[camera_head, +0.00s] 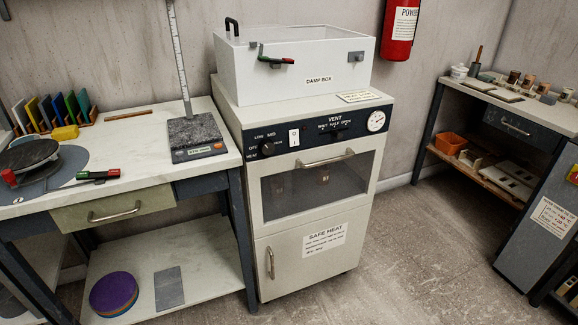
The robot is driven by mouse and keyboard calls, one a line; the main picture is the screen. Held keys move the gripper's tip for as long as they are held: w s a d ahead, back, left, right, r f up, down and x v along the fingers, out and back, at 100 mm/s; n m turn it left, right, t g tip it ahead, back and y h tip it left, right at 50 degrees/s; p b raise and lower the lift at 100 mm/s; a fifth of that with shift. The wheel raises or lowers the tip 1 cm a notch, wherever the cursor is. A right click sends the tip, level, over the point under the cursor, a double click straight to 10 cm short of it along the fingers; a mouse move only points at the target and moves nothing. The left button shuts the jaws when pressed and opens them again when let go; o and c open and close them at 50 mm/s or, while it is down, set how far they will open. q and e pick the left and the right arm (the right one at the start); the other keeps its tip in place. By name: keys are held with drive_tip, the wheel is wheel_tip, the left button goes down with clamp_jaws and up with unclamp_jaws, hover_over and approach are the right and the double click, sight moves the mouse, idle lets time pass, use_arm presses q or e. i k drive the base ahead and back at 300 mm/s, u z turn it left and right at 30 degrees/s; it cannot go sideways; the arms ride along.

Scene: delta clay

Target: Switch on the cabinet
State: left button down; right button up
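The cabinet (258,225) is a cream upright unit in the middle of the head view. Its dark control panel (353,123) runs along the top front. A white rocker switch (294,137) sits on the panel's left part; I cannot tell its position for sure. Left of it is a dark heat knob, hard to make out, among the labels OFF, LOW, MID and HEAT. A vent slider (337,132) and a round white dial (376,121) are to the right. The windowed door (262,200) below looks closed, its inside dark. Neither gripper is in view.
A white damp box (290,85) with a green-and-red latch stands on the cabinet. A workbench (150,180) with a scale (195,135) adjoins on the left. A shelf bench (545,115) stands at the right. The floor (420,240) in front and right of the cabinet is clear.

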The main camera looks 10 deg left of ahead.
sight(294, 135)
drive_tip(key=z, duration=0.35)
drive_tip(key=i, duration=0.85)
drive_tip(key=u, duration=0.2)
